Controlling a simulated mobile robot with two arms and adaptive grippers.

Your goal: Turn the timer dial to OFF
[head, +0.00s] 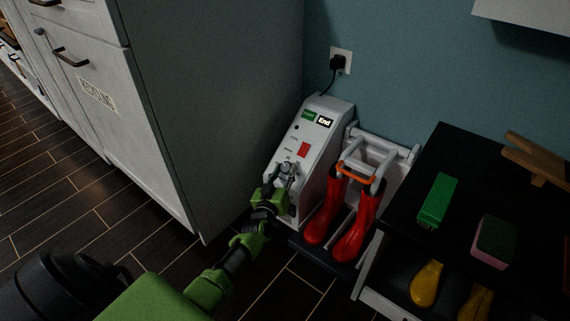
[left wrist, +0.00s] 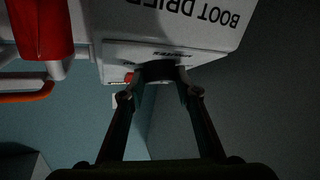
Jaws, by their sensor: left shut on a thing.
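The boot drier (head: 325,135) is a light grey sloped unit against the wall, with a green label, an "End" label and a red switch (head: 303,149) on its face. My left gripper (head: 288,171) reaches the lower part of this face and hides the timer dial in the head view. In the left wrist view the drier (left wrist: 195,40) is upside down with "BOOT DRIER" lettering. There the dark timer dial (left wrist: 160,71) sits between the fingertips of my left gripper (left wrist: 160,85), which is shut on it. The dial's pointer and setting cannot be read. My right gripper is not in view.
Red boots (head: 358,228) stand on the drier's rack just right of my gripper. A tall white cabinet (head: 215,100) stands close on the left. A black-topped bench (head: 400,215) at right holds a green brush (head: 437,200) and a sponge (head: 495,240).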

